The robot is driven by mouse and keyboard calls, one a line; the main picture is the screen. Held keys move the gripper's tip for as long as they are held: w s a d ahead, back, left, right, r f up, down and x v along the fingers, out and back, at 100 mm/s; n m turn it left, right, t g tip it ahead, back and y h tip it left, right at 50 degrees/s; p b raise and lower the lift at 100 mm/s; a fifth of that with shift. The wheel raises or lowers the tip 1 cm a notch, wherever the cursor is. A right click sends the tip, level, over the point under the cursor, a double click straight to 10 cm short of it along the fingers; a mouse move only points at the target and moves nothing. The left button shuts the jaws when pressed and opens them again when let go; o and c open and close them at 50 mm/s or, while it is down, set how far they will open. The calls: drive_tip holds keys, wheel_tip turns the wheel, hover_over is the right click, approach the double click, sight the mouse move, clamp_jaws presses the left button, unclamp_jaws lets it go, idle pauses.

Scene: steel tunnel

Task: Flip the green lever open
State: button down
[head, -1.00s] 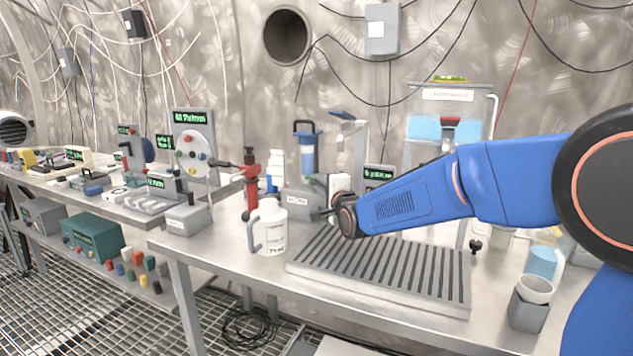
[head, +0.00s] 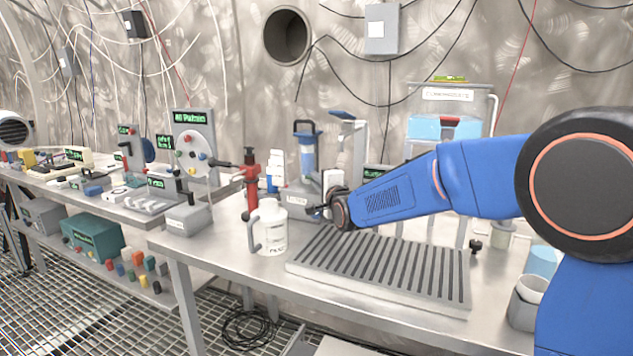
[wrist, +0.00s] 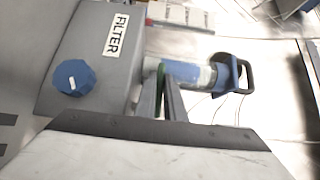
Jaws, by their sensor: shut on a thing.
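The grey filter unit (wrist: 95,55), with a "FILTER" label and a blue knob (wrist: 74,78), fills the left of the wrist view. In the head view it stands behind my gripper (head: 322,211). A narrow green piece, the green lever (wrist: 161,74), shows between my fingertips in the wrist view. My gripper (wrist: 163,84) is shut on it, beside the unit's right side. The fingers hide most of the lever, so its angle cannot be told. A clear filter cylinder with a blue handle (wrist: 232,72) lies just beyond the fingers.
A white jug (head: 270,228) and a red pump-like device (head: 250,178) stand left of my gripper. A slotted grey tray (head: 380,266) lies in front, below my arm. A water tank (head: 440,128) stands behind my arm. A grey cup holder (head: 522,312) is at the right.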

drive_tip(key=shift+r+n+g+y, duration=0.1)
drive_tip(key=shift+n+g+y, duration=0.25)
drive_tip(key=shift+y, duration=0.25)
drive_tip(key=shift+s+n+g+y, duration=0.25)
drive_tip(key=shift+n+g+y, duration=0.1)
drive_tip(key=shift+n+y, duration=0.15)
drive_tip(key=c, duration=2.1)
unclamp_jaws()
drive_tip(key=v, duration=1.7)
drive_tip(key=shift+s+d, duration=0.1)
drive_tip(key=shift+s, duration=0.15)
drive_tip(key=shift+o, duration=0.5)
